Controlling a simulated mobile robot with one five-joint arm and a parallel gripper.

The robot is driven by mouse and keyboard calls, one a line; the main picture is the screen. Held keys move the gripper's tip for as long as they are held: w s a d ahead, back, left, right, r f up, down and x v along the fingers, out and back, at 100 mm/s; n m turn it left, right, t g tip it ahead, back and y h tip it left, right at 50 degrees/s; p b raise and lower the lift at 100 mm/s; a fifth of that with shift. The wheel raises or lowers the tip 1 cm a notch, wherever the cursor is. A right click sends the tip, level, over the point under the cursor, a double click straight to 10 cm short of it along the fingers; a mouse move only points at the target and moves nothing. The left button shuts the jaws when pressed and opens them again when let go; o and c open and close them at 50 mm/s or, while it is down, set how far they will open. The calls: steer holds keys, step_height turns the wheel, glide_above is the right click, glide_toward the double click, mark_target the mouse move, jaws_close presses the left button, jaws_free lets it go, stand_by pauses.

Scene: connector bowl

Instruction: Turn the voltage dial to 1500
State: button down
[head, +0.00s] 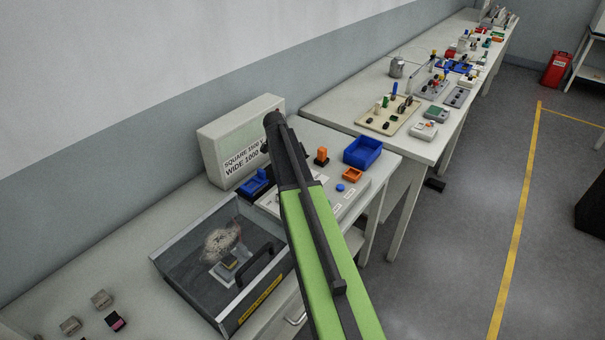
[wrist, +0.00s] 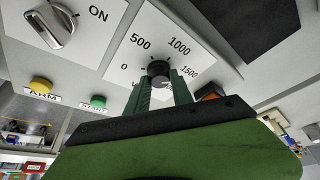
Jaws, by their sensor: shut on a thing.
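The voltage dial (wrist: 158,69) is a small round black knob on a white plate in the wrist view, with labels 0, 500, 1000 and 1500 around it. My gripper (wrist: 161,77) has its two dark green fingers shut on the knob from either side. A small pale mark shows low on the knob between the fingers; I cannot tell surely which label the pointer faces. In the head view my arm covers the dial and my gripper. The grey box (head: 228,145) behind carries a sign reading SQUARE 1500 V, WIDE 1000.
In the wrist view a silver switch (wrist: 50,25) marked ON, a yellow ARM button (wrist: 41,85) and a green button (wrist: 98,101) are left of the dial. A clear-lidded case (head: 225,262) and a blue bin (head: 363,151) flank my arm.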

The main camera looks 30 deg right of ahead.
steer(key=shift+s+m, duration=0.15)
steer(key=shift+m, duration=0.35)
steer(key=c, duration=1.1)
jaws_free()
steer(key=shift+d, duration=0.1)
steer(key=p+v, duration=1)
steer(key=v, duration=0.1)
steer(key=p+v, duration=0.6)
steer(key=shift+w+r, duration=0.2)
steer(key=shift+w, duration=0.2)
